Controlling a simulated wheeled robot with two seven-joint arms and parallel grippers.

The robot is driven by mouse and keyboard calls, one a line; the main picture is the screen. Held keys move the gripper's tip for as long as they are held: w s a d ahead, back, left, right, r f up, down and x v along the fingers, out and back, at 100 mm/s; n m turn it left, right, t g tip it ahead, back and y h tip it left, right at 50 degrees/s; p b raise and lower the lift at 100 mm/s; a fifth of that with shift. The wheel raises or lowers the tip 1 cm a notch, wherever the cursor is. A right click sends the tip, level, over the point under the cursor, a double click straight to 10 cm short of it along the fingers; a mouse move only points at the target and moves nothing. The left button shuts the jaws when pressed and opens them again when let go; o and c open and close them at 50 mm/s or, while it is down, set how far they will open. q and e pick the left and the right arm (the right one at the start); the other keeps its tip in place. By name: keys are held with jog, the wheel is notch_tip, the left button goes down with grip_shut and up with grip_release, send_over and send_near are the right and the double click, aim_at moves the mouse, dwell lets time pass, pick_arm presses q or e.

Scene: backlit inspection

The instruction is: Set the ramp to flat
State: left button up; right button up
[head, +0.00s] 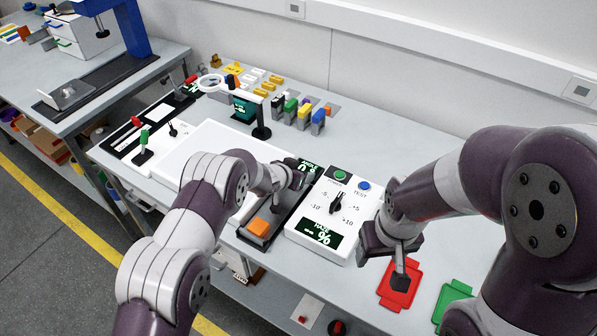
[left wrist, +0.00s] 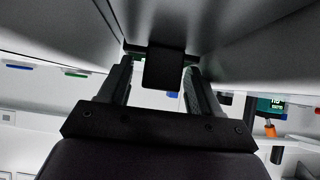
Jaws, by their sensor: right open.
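The ramp appears to be the long dark plate (head: 283,222) in the head view, with an orange block (head: 259,227) at its near end. Its tilt is hard to judge. A display marked ANGLE (head: 310,168) stands at its far end, its reading partly hidden. My left gripper (head: 297,178) is at the plate's far end, beside the display. In the left wrist view its two fingers (left wrist: 160,85) stand apart, with a dark block (left wrist: 164,68) between them; contact is unclear. My right gripper (head: 400,282) is open, above a red tray.
A white box with a black dial (head: 336,203), buttons and a HAZE display stands right of the plate. The red tray (head: 412,268) and a green tray (head: 456,293) lie at right.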

pick_arm(q)
jog(key=shift+r, duration=0.15)
jog(key=p+v, duration=0.7)
jog(key=v, duration=0.5)
jog(key=shift+s+p, duration=0.25)
jog(key=shift+p, duration=0.05)
jog(key=shift+a, duration=0.15)
